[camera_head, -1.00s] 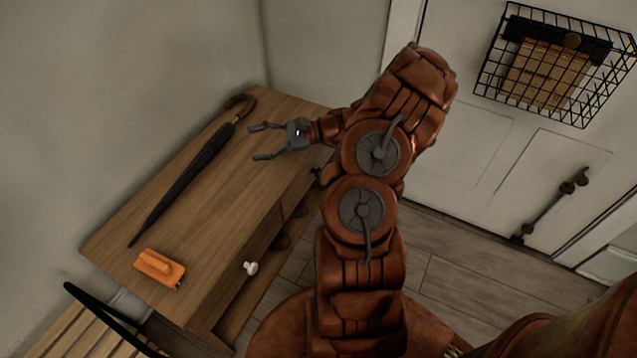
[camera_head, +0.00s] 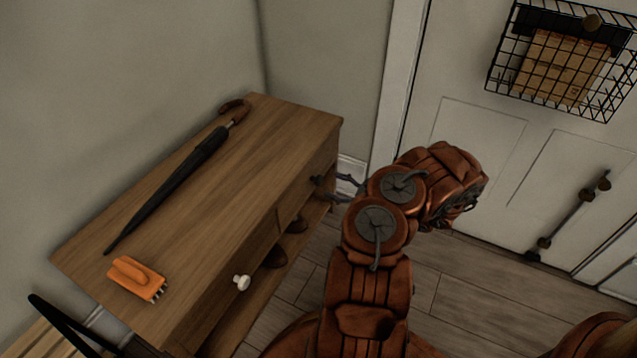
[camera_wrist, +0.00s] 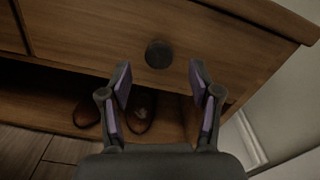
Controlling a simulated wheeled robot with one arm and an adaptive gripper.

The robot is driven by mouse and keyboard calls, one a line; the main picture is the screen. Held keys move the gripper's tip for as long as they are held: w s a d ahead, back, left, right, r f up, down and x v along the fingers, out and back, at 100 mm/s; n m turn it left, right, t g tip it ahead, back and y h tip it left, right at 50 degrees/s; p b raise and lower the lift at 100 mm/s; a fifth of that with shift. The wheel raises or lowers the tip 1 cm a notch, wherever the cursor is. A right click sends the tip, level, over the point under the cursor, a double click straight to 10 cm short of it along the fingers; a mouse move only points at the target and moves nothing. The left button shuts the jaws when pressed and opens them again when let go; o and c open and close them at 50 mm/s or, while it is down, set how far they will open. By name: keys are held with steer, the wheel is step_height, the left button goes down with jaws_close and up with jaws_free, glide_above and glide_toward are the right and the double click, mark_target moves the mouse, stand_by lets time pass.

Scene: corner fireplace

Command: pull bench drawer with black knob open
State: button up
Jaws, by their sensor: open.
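The wooden bench (camera_head: 190,215) stands against the wall at left in the head view. Its drawer with the black knob (camera_wrist: 230,45) fills the upper part of the wrist view and looks shut. The round black knob (camera_wrist: 158,54) sits ahead of my gripper (camera_wrist: 160,78), roughly centred between the fingertips in the picture. My gripper is open and empty, and no finger visibly touches the knob. In the head view my gripper (camera_head: 335,188) is at the far end of the bench front, partly hidden by my arm.
A black umbrella (camera_head: 175,182) and an orange brush (camera_head: 137,278) lie on the bench top. Another drawer has a white knob (camera_head: 242,282). Brown shoes (camera_wrist: 139,112) sit on the shelf below. A wire basket (camera_head: 560,60) hangs on the white door (camera_head: 480,140). Floor is clear before the bench.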

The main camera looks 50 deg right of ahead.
mark_target(321, 181)
steer(key=shift+b+x, duration=0.75)
steer(key=shift+x, duration=2.35)
steer(key=shift+c, duration=0.2)
jaws_close()
